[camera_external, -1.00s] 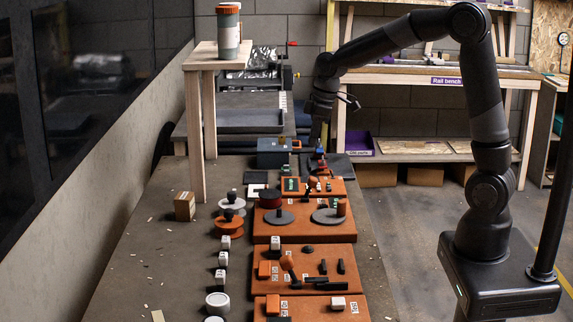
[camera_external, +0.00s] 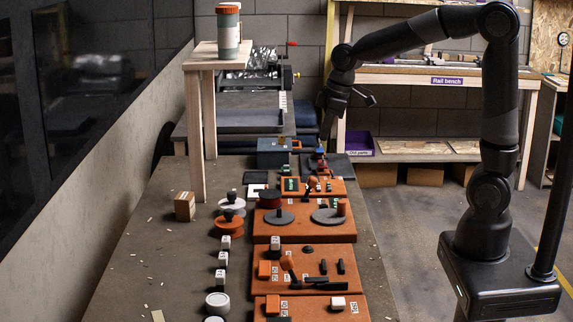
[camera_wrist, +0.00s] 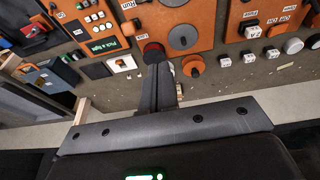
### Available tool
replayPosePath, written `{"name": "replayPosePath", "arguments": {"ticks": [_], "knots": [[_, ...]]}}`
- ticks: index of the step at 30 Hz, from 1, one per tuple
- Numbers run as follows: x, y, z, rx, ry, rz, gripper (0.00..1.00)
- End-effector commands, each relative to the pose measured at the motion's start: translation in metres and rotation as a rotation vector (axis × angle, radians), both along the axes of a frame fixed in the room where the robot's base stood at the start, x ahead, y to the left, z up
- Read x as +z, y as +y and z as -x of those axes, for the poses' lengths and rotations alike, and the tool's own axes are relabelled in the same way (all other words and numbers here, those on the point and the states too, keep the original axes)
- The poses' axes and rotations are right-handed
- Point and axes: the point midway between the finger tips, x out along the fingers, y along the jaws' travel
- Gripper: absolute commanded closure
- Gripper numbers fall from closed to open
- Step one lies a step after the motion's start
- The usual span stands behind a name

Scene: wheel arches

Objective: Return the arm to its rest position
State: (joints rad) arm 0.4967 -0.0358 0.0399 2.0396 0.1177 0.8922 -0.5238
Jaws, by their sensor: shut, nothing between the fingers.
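My gripper (camera_external: 325,130) hangs from the raised black arm (camera_external: 440,30) above the far end of the workbench, fingers pointing down. In the wrist view my gripper (camera_wrist: 166,66) shows its two dark fingers close together with nothing between them.
Orange boards (camera_external: 304,230) with discs, levers and labelled blocks fill the bench's right side. A small wooden stand (camera_external: 205,58) carries a grey canister (camera_external: 228,32) with an orange lid. A cardboard box (camera_external: 185,206) sits at left. The rail bench (camera_external: 440,75) stands behind.

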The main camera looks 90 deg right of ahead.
Motion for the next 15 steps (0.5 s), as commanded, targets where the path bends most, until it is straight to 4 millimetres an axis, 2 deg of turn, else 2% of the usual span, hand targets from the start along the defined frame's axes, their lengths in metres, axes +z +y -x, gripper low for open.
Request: {"name": "replayPosePath", "arguments": {"ticks": [1, 6, 15], "knots": [[0.01, 0.02, 0.009, 0.008, -0.016, 0.008, 1.0], [0.029, 0.074, 0.042, 0.009, -0.061, 0.019, 1.0], [0.041, 0.146, 0.114, 0.008, -0.152, 0.01, 1.0]]}}
